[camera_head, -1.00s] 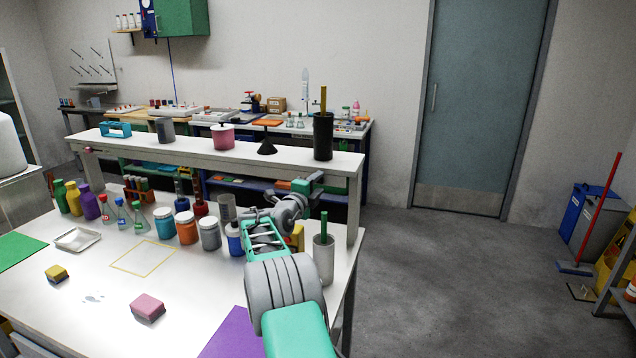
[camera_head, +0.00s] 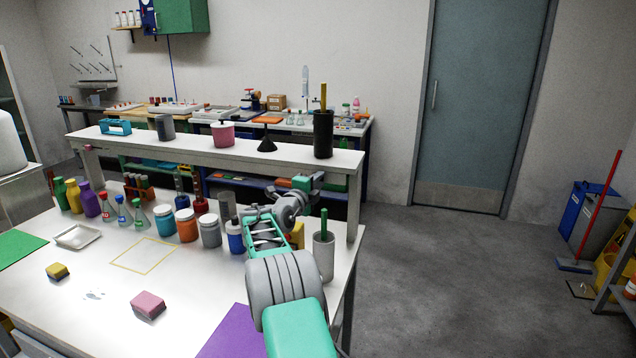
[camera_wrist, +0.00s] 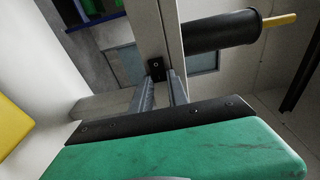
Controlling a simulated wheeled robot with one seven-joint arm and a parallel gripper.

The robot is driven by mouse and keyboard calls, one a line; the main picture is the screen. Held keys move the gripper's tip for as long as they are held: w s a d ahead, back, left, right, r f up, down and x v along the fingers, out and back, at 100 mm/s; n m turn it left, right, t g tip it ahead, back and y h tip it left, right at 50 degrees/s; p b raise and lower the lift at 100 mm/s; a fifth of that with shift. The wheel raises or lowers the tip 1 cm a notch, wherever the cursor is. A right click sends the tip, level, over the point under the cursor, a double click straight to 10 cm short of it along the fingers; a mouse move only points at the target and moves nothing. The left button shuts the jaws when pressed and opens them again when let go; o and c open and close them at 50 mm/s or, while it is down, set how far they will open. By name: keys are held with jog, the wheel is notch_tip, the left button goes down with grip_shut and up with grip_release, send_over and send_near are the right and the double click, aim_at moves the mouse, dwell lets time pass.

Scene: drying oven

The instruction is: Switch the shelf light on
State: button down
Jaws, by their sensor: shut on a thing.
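A small black switch box (camera_wrist: 156,68) sits on the pale shelf frame in the wrist view. My gripper (camera_wrist: 160,80) has its two grey fingers up at this box, with a narrow gap between them, and is shut on the switch. The exact contact at the fingertips is hard to make out. In the head view, my gripper (camera_head: 308,182) is at the right end of the raised shelf (camera_head: 215,145), just under its board and by the right post. The switch is hidden there by my arm. I cannot tell whether the shelf light is lit.
A dark cylinder with a stick (camera_head: 323,135) stands on the shelf above my gripper. A grey pot with a green stick (camera_head: 324,258) and a blue jar (camera_head: 235,238) stand close to my arm. Several bottles and jars line the bench.

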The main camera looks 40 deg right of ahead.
jog(key=shift+s+d+f+t+b, duration=0.15)
jog(key=shift+f+t+b, duration=0.15)
jog(key=shift+b, duration=0.75)
jog(key=shift+r+n+t+y+b, duration=0.3)
jog(key=shift+n+t+y+b, duration=0.2)
jog(key=shift+n+t+b, duration=0.2)
jog(key=c, duration=1.3)
grip_release()
jog(key=b+v, duration=0.1)
jog(key=v, duration=0.6)
jog(key=shift+s+a+b, duration=0.2)
jog(key=shift+a+b, duration=0.1)
jog(key=shift+a, duration=0.05)
